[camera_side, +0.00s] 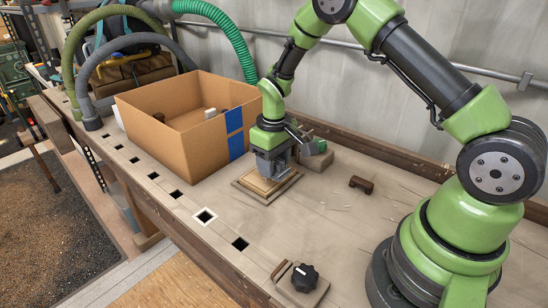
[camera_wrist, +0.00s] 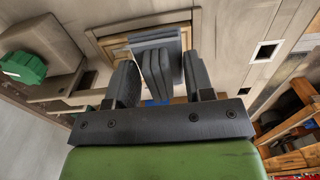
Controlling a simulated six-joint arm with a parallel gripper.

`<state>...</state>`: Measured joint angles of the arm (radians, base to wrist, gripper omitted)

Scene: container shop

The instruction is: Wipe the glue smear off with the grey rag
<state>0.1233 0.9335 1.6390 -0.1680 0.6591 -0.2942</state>
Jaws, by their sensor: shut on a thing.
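My gripper (camera_side: 272,158) points down over a wooden framed panel (camera_side: 285,186) on the bench. It is shut on the grey rag, which shows as folded grey layers (camera_wrist: 158,68) between the two fingers (camera_wrist: 160,80) in the wrist view. The rag hangs at or just above the panel; I cannot tell whether it touches. The panel's frame also shows in the wrist view (camera_wrist: 108,30), partly behind the rag. I cannot make out the glue smear; the rag and gripper cover part of the panel.
A cardboard box (camera_side: 160,145) with blue tape stands close left of my gripper. A block with a green top (camera_side: 316,158) sits just right of the panel. A small brown piece (camera_side: 361,184) and a black knob (camera_side: 304,277) lie on the bench. Bare bench lies in front.

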